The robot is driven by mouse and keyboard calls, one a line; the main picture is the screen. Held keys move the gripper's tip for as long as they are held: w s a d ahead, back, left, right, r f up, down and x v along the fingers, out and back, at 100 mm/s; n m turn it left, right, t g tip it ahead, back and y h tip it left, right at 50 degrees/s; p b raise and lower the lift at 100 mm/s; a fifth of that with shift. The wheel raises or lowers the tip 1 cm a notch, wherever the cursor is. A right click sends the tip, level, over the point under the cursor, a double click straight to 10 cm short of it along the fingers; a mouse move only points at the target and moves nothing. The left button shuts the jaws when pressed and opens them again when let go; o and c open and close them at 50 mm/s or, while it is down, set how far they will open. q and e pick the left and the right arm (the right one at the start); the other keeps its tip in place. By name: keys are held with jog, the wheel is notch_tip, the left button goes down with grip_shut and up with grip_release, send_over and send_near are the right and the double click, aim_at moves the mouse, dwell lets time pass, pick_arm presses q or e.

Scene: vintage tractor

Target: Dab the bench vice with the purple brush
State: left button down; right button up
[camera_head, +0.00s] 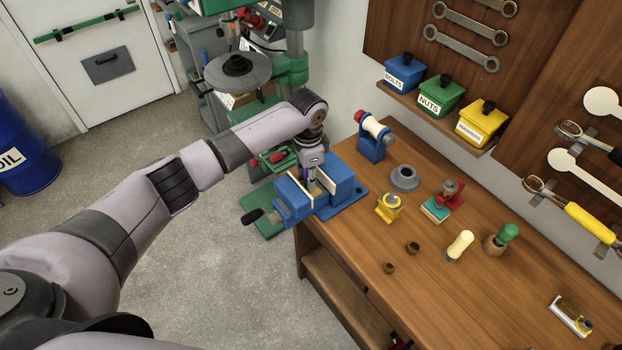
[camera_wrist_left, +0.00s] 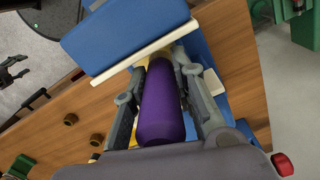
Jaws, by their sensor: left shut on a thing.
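The blue bench vice (camera_head: 340,188) sits on the corner of the wooden bench, with pale jaw faces and a black-knobbed handle toward the left. My left gripper (camera_head: 312,180) points down over the gap between the vice jaws. It is shut on the purple brush (camera_wrist_left: 163,105), whose thick purple handle lies between the two grey fingers in the left wrist view. The brush's far end reaches in beside the vice's blue jaw block (camera_wrist_left: 125,32) and its pale edge. Whether the tip touches the vice cannot be told.
On the bench (camera_head: 440,250) are a blue holder with a roller (camera_head: 373,137), a grey round part (camera_head: 404,178), a yellow item (camera_head: 388,207), a red-and-teal item (camera_head: 443,202) and a green-topped brush (camera_head: 502,238). A drill press (camera_head: 240,72) stands behind the vice.

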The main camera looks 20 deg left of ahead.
pick_arm(q)
jog(key=shift+w+a, duration=0.2)
jog(key=shift+a, duration=0.1)
jog(key=shift+d, duration=0.1)
jog(key=shift+s+d, duration=0.65)
jog(key=shift+d, duration=0.1)
jog(key=shift+f, duration=0.1)
jog(key=shift+w+a, duration=0.1)
jog(key=shift+a, duration=0.1)
jog(key=shift+w+a, duration=0.55)
jog(key=shift+a, duration=0.1)
jog(key=shift+r, duration=0.25)
jog(key=shift+r, duration=0.6)
